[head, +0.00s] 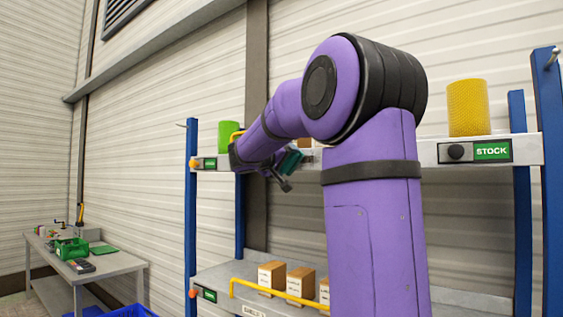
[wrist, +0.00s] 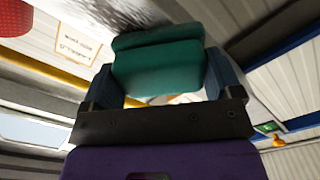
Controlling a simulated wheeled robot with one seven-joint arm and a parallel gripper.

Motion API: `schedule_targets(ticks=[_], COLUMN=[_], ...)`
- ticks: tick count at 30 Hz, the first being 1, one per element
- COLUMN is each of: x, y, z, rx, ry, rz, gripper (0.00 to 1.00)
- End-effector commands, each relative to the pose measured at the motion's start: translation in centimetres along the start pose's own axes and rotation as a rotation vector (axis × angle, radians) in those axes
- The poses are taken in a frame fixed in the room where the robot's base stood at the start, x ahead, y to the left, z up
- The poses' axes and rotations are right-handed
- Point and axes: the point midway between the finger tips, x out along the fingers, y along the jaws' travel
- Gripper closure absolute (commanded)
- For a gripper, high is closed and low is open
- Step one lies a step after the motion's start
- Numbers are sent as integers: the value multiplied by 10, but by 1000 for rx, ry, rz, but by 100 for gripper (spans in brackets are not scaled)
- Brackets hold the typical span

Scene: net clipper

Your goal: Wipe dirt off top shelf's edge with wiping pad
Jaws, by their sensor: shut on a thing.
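My gripper (head: 284,171) is shut on the teal wiping pad (head: 292,162), at the front of the top shelf (head: 525,150) and left of its middle. The wrist view shows the pad (wrist: 158,68) held between the two dark fingers. Beyond the pad, a dark speckled smudge of dirt (wrist: 112,12) lies on a pale surface that looks like the shelf. I cannot tell whether the pad touches the shelf edge. My arm hides the middle of the shelf edge in the head view.
A green cylinder (head: 228,136) and a yellow cylinder (head: 467,108) stand on the top shelf. Blue posts (head: 190,220) bound the rack. Small boxes (head: 272,278) and a yellow rail (head: 265,290) are on the lower shelf. A grey table (head: 120,263) stands far left.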

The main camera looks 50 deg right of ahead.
Motion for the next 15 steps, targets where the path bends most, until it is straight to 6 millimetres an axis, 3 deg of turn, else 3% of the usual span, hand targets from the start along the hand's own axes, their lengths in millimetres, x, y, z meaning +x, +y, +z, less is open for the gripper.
schedule_targets(ticks=[15], x=[3], y=[22], z=[25], rx=[1], ry=[-1], rz=[1], gripper=[34])
